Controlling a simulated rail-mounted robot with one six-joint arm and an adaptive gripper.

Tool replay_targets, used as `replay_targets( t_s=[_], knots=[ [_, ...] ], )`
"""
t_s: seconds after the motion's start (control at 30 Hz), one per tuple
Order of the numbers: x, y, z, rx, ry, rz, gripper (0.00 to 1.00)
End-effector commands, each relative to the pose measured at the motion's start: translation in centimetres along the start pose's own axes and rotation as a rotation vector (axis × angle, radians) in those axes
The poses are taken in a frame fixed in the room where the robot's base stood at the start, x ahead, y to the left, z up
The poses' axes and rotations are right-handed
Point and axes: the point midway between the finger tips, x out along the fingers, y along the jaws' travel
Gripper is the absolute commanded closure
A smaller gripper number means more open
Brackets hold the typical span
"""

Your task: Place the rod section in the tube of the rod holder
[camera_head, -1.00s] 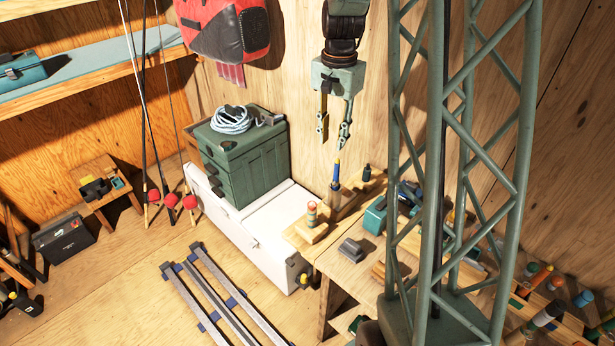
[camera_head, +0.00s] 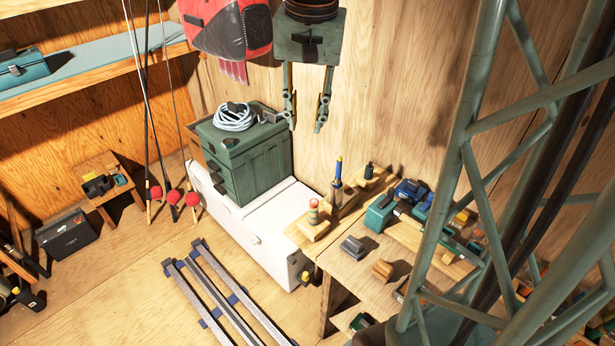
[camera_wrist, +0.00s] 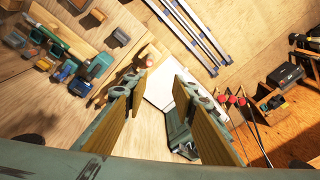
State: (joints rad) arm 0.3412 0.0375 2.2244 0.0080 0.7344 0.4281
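My gripper (camera_head: 306,128) hangs open and empty above the bench's back left, fingers pointing down. In the wrist view its two fingers (camera_wrist: 160,78) are spread with nothing between them. A slim upright piece with a blue top (camera_head: 338,172), possibly the rod section, stands below and right of it, apart from the fingers. A wooden stand (camera_head: 348,205) lies around its foot; I cannot tell whether this is the rod holder. A short cylinder with red and green bands (camera_head: 313,212) stands on a light wooden block (camera_head: 300,232), also visible in the wrist view (camera_wrist: 150,52). No holder tube is clearly identifiable.
A white chest (camera_head: 245,215) bearing a green box (camera_head: 243,150) with coiled rope stands left of the bench (camera_head: 345,268). Grey and tan blocks and teal tackle (camera_head: 380,213) lie on the bench. A red bag (camera_head: 228,28) hangs near my gripper. Metal rails lie on the floor.

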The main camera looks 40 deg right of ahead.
Motion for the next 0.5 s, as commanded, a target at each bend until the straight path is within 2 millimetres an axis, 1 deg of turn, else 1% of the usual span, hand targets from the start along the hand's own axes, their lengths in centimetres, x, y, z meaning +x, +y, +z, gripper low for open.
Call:
replay_targets(
  t_s=[0.03,0.2,0.5],
  knots=[
    [-0.8,-0.3,0.8,-0.022,0.007,-0.005,0.75],
    [-3.1,-0.7,3.6,-0.099,0.027,-0.019,0.75],
    [-6.3,-0.8,8.5,-0.232,0.056,-0.039,0.75]
  ],
)
